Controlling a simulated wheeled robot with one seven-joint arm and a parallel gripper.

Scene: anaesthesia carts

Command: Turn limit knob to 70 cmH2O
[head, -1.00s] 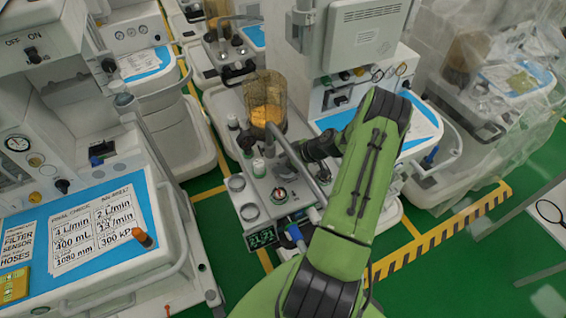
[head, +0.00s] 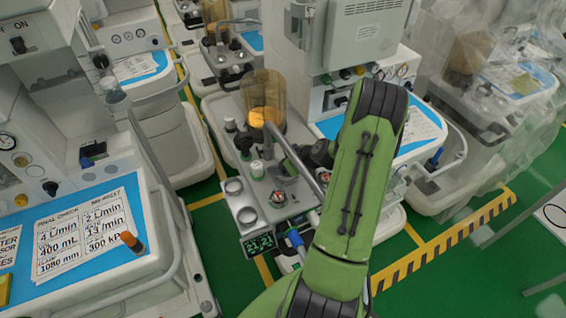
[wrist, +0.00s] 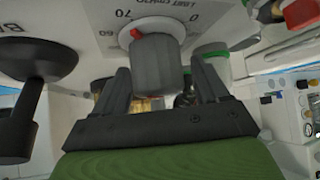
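In the wrist view the grey limit knob (wrist: 157,66) stands on a white dial plate with printed numbers. Its red pointer (wrist: 137,32) points up and left, close to the 70 mark; I cannot tell whether it is exactly on it. My gripper (wrist: 160,78) is open, with one dark finger on each side of the knob's near part. Small gaps seem to show between fingers and knob. In the head view my green arm reaches to the middle cart, and my gripper cannot be clearly made out there.
A black knob (wrist: 35,90) stands close left of my gripper in the wrist view. In the head view an amber canister (head: 264,105), a lit display (head: 258,243) and a tube surround the work area. A left cart (head: 100,225) carries a note card. Green floor lies between.

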